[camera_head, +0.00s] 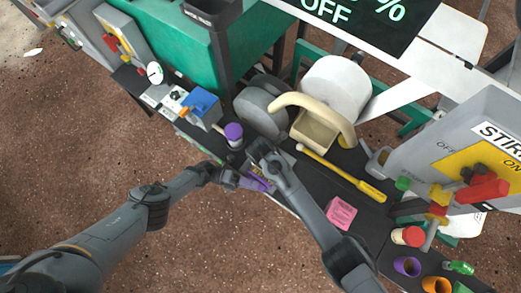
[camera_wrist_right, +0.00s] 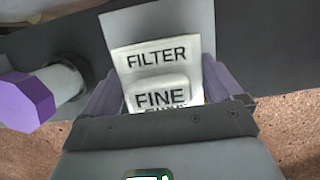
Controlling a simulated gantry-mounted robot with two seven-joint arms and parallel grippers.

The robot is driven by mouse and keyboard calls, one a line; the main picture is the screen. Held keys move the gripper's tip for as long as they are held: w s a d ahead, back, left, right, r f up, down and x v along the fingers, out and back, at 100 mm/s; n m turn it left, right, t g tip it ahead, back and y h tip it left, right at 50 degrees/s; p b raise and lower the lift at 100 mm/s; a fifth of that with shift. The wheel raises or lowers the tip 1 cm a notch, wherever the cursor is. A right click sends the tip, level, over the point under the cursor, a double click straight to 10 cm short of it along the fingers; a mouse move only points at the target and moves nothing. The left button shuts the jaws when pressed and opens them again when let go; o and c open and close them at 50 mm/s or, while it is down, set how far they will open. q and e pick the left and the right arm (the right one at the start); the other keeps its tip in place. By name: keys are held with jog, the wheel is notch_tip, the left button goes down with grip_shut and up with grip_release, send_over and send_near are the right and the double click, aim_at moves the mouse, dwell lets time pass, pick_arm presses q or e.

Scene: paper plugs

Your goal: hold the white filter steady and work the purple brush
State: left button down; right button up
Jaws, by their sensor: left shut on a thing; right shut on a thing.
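The white filter (camera_wrist_right: 160,57) with the words FILTER and FINE sits between the purple fingers of my right gripper (camera_wrist_right: 158,88) in the right wrist view. In the head view my right gripper (camera_head: 260,153) is over the black bench edge, and the filter is mostly hidden there. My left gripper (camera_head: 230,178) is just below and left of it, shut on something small.
A purple-capped white cylinder (camera_head: 233,133) stands close beside the right gripper, also seen in the right wrist view (camera_wrist_right: 28,100). A blue box (camera_head: 203,106) is left, a cream-handled container (camera_head: 315,130) behind. A yellow stick (camera_head: 343,174) and pink block (camera_head: 341,212) lie right.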

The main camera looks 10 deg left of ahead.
pick_arm(q)
jog(key=shift+s+d, duration=0.25)
jog(key=shift+d, duration=0.35)
jog(key=shift+s+d, duration=0.2)
jog(key=shift+d, duration=0.35)
jog(key=shift+d, duration=0.1)
jog(key=d, duration=0.1)
jog(key=s+d, duration=0.1)
jog(key=d, duration=0.1)
jog(key=s+d, duration=0.1)
jog(key=shift+d, duration=0.15)
dwell(0.5)
jog(key=shift+s+a, duration=0.35)
jog(key=shift+s, duration=0.4)
jog(key=shift+s+a, duration=0.3)
jog(key=shift+s, duration=0.5)
jog(key=shift+s+a, duration=0.35)
jog(key=shift+s, duration=0.4)
pick_arm(e)
jog(key=o, duration=1)
jog(key=shift+c, duration=0.2)
